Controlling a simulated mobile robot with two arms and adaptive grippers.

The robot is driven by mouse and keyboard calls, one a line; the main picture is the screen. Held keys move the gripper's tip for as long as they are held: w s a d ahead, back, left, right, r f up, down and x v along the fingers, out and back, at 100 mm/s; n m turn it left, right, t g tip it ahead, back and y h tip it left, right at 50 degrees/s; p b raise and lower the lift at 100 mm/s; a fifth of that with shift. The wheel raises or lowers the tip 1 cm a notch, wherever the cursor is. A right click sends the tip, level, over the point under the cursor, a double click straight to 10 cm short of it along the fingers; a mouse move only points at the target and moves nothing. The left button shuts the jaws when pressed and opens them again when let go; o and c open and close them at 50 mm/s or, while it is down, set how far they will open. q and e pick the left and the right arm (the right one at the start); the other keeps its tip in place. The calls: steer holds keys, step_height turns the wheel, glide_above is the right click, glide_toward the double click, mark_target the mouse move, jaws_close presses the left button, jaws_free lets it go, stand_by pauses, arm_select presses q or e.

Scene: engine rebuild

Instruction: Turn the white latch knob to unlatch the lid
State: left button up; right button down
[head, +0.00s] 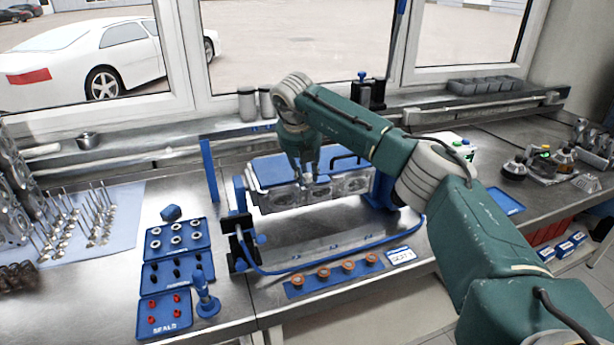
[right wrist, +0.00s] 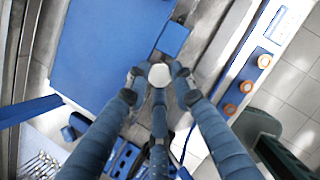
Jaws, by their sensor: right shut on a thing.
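The white latch knob (right wrist: 160,75) shows in the right wrist view as a small round white cap at the edge of the blue lid (right wrist: 105,50). My right gripper (right wrist: 158,80) is shut on it, with fingertips on both sides of the cap. In the head view the blue lid (head: 270,172) lies on top of the grey engine block (head: 285,197), which sits in a blue stand. My right gripper (head: 305,182) reaches down at the lid's front edge there and hides the knob. My left gripper is in neither view.
A blue strip with several orange rings (head: 347,265) lies in front of the stand. Blue trays of small parts (head: 178,240) and a blue upright tool (head: 206,295) stand to the left. Valves on a pale mat (head: 120,225) lie farther left. Bottles (head: 515,168) stand at the right.

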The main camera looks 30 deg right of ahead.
steer(key=shift+w+r+m, duration=0.25)
steer(key=shift+r+m, duration=0.1)
steer(key=shift+m, duration=0.55)
steer(key=shift+d+h, duration=0.1)
steer(key=shift+h, duration=0.2)
steer(key=c, duration=1.6)
jaws_free()
steer(key=shift+o, duration=0.6)
steer(key=shift+s+f, duration=0.1)
steer(key=v, duration=1.2)
steer(key=shift+w, duration=0.2)
